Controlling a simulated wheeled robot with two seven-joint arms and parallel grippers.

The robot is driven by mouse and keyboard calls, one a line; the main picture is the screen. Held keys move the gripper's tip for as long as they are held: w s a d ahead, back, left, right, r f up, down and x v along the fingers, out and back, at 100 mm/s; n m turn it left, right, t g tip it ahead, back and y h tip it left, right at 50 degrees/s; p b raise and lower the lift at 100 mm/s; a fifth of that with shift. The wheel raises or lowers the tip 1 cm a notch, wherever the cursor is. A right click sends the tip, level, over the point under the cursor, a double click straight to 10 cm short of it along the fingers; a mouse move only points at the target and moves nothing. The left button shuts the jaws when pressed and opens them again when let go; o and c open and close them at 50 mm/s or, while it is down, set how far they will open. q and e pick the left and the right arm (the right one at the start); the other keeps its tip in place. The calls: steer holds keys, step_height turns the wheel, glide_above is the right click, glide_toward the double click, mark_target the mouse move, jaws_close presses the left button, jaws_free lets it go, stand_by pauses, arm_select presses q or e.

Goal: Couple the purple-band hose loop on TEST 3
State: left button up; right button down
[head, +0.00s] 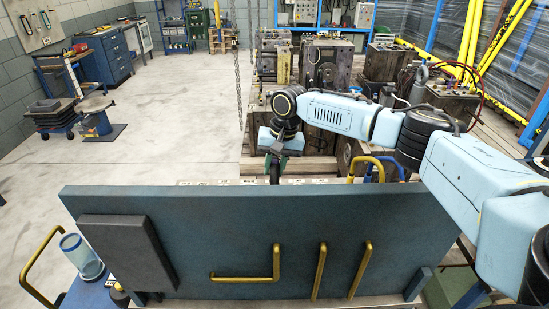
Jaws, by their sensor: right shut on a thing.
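My right gripper (275,168) points down just behind the top edge of a dark teal board and is shut on a dark, narrow piece. The board hides its lower part, and I cannot tell whether it is a hose loop; no purple band shows. A row of small pale labels (222,182) runs along the strip behind the board, too small to read, so I cannot pick out TEST 3. A yellow hose loop (372,161) and a blue one (398,163) stand up to the right of the gripper. My left gripper is not in view.
The dark teal board (220,225) with brass handles (245,278) fills the foreground. A clear cylinder (80,252) stands at lower left. Heavy moulds (330,65) crowd the area behind my right arm. A chain (238,80) hangs left of them.

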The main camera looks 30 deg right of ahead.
step_height(320, 180, down, 4)
steer(key=shift+r+b, duration=0.2)
steer(key=shift+b, duration=0.15)
steer(key=shift+f, duration=0.6)
steer(key=shift+s+r+p, duration=0.1)
steer(key=shift+p, duration=0.6)
steer(key=shift+f+p, duration=0.2)
steer(key=shift+p, duration=0.2)
stand_by(0.3)
steer(key=shift+d+f, duration=0.1)
steer(key=shift+f, duration=1.2)
stand_by(1.1)
